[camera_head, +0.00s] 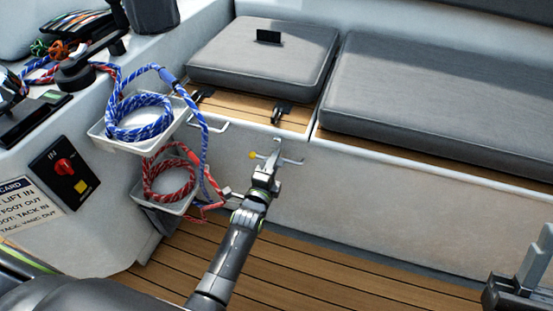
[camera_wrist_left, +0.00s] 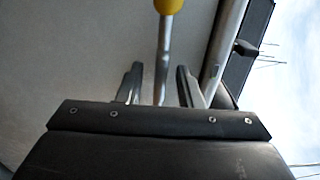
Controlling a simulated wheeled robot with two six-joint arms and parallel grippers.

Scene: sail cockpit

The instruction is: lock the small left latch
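A small latch lever with a yellow knob (camera_head: 252,155) stands at the front face of the smaller seat locker. In the left wrist view its knob (camera_wrist_left: 168,5) is cut by the top edge, and its metal rod (camera_wrist_left: 163,55) runs down between my fingers. My left gripper (camera_head: 270,165) is in front of that locker face, beside the knob. In the wrist view my left gripper (camera_wrist_left: 160,85) is open, one finger each side of the rod, with gaps showing. The latch's base is hidden. My right gripper (camera_head: 533,255) is partly cut off at the right edge.
A grey cushion (camera_head: 262,55) lies on the smaller locker, with black fittings (camera_head: 283,112) at its front. Left of my arm are trays with a blue rope (camera_head: 140,118) and a red rope (camera_head: 168,180). The wooden floor (camera_head: 320,275) is clear to the right.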

